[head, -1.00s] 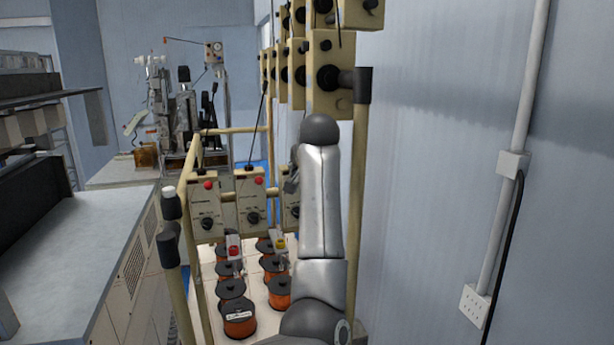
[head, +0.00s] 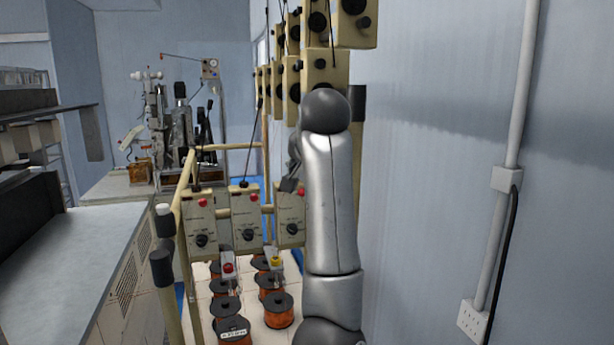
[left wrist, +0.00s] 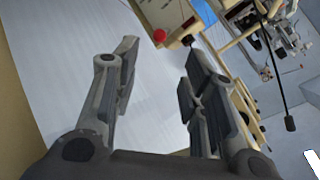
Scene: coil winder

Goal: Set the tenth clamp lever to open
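Beige tension boxes (head: 246,222) with red buttons and black knobs hang in a row on the yellow frame. Two small levers stand below them, one with a red knob (head: 228,268) and one with a yellow knob (head: 276,261). I cannot tell which lever is the tenth. One silver arm of mine rises at centre, and its gripper (head: 291,182) is small and partly hidden by the arm, beside the third box. In the left wrist view my left gripper (left wrist: 158,72) is open and empty, with a red button (left wrist: 160,36) beyond its fingertips. My right gripper does not show.
Orange wire spools (head: 277,309) stand on the white base under the boxes. More beige boxes (head: 325,68) are mounted above on the frame. A grey-topped bench (head: 75,270) is at left. The wall (head: 430,190) bounds the right side.

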